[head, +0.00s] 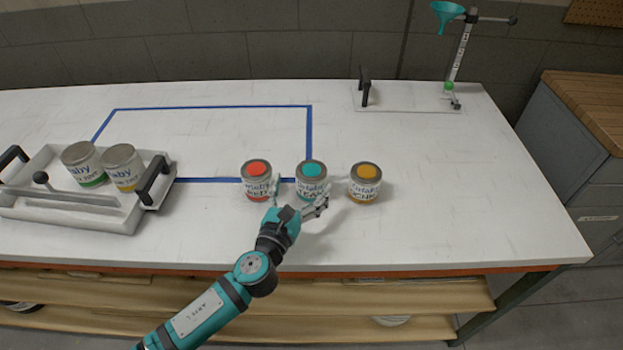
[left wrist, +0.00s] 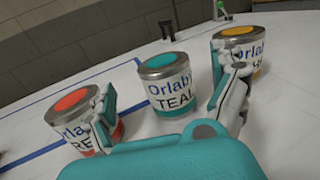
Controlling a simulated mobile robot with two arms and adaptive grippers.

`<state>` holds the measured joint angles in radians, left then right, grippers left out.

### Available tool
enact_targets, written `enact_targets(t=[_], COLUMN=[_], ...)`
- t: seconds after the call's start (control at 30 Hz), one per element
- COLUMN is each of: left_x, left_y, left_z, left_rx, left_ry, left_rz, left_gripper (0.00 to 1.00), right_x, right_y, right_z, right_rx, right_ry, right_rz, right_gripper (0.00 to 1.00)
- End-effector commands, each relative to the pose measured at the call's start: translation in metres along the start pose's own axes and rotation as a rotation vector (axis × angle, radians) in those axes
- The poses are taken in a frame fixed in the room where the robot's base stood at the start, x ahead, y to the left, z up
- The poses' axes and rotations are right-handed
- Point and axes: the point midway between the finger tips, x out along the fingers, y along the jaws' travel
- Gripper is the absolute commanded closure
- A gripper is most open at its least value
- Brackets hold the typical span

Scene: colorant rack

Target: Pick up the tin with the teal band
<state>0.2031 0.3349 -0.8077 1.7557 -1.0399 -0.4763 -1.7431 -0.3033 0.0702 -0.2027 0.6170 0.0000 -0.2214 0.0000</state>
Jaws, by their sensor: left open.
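The teal tin (head: 311,181) stands upright on the white table, in the middle of a row of three, with a teal lid spot and a label reading TEAL. It also shows in the left wrist view (left wrist: 165,88), between my fingers and a little beyond them. My left gripper (head: 301,204) is open at the near side of this tin, and its fingertips (left wrist: 172,95) frame it on both sides. I cannot tell whether a finger touches it. A red tin (head: 257,181) stands to its left and an ochre tin (head: 364,183) to its right. My right gripper is not in view.
A grey tray (head: 75,212) with black handles holds two tins at the left. Blue tape (head: 210,107) outlines an area behind the tins. A stand with a teal funnel (head: 448,14) is at the back right. The table's right side is clear.

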Motion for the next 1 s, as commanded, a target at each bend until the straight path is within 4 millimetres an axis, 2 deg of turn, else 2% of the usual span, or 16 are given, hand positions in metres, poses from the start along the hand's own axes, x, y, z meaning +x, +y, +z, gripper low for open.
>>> enact_targets(t=[0.03, 0.17, 0.43, 0.77, 1.0], left_x=[0.003, 0.011, 0.050, 0.057, 0.056], left_y=[0.000, -0.001, -0.002, -0.002, -0.002], left_z=[0.000, 0.000, -0.004, -0.004, -0.004], left_rx=[-0.001, -0.001, -0.001, -0.001, -0.001], left_ry=[0.000, -0.001, -0.001, 0.000, 0.001], left_rz=[0.000, 0.000, 0.001, 0.000, 0.000], left_gripper=[0.05, 0.05, 0.05, 0.05, 0.37], right_x=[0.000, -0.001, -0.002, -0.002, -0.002], right_y=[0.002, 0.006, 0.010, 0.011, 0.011], right_z=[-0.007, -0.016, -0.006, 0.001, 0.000], right_rx=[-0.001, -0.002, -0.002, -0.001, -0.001], right_ry=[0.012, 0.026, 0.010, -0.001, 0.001], right_rz=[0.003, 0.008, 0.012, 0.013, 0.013], right_gripper=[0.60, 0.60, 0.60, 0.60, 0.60])
